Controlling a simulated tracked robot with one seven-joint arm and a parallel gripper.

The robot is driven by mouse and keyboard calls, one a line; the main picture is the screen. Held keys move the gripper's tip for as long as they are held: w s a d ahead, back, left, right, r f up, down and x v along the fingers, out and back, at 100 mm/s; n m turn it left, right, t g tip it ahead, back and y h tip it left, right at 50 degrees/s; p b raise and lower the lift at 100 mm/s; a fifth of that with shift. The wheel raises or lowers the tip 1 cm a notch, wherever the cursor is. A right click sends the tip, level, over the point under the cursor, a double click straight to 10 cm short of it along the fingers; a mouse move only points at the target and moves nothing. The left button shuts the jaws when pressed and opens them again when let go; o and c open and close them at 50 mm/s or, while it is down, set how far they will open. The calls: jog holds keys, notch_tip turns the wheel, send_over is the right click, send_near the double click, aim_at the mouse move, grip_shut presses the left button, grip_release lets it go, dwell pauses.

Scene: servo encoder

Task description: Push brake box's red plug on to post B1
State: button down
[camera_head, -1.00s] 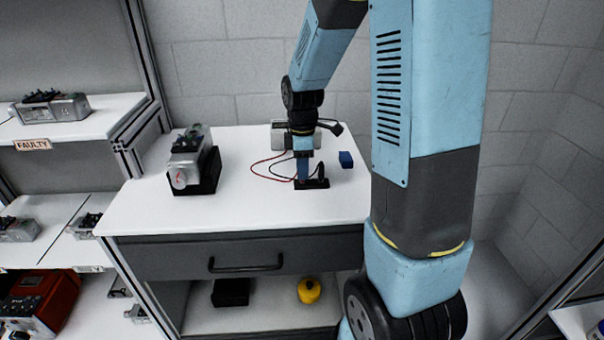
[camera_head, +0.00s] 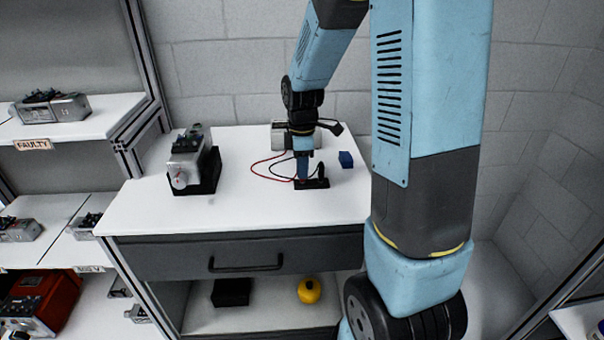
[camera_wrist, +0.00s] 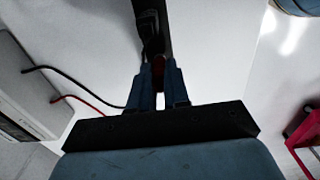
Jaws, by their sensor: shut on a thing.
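The brake box (camera_head: 279,134) is the grey box at the back of the white table, partly hidden behind my arm. It also shows at the left of the wrist view (camera_wrist: 30,95). A red lead and a black lead run from it toward my gripper (camera_head: 303,181). My gripper is low over a black holder (camera_head: 312,184), its jaws shut on the red plug (camera_wrist: 158,64), which shows between the fingertips. A black plug (camera_wrist: 150,25) stands just beyond in the holder. A grey servo unit (camera_head: 186,165) sits in a black cradle at the table's left. Post B1 cannot be made out.
A small blue block (camera_head: 346,159) lies right of the holder. The white table (camera_head: 240,215) is clear between servo unit and holder, apart from the leads. Shelves with similar units and a FAULTY label (camera_head: 33,145) stand at left. A drawer (camera_head: 235,259) is below.

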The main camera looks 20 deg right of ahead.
jog(key=shift+r, duration=0.1)
jog(key=shift+r, duration=2.45)
